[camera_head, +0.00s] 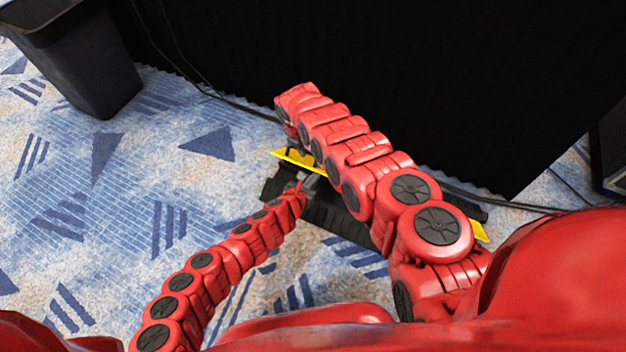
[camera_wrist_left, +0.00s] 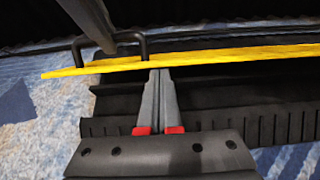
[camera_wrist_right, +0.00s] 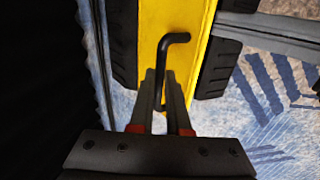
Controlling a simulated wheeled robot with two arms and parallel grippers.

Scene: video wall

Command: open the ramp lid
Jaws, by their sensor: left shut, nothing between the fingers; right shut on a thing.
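The ramp is a black cable ramp (camera_head: 335,220) on the carpet with a long yellow lid (camera_head: 299,158). The lid looks raised on edge above the black channel in the left wrist view (camera_wrist_left: 220,57). My right gripper (camera_wrist_right: 163,78) is shut on the black handle (camera_wrist_right: 178,38) at one end of the lid. In the head view my right arm hides that gripper and much of the ramp. My left gripper (camera_wrist_left: 159,72) is shut and empty, its fingertips at the lid's near edge over the channel. I cannot tell whether they touch the lid.
A black curtained wall (camera_head: 430,80) rises close behind the ramp. A black bin (camera_head: 90,75) stands at the upper left. A thin cable (camera_head: 235,100) runs along the wall's foot. A dark object (camera_head: 612,150) is at the right edge. The patterned carpet at left is clear.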

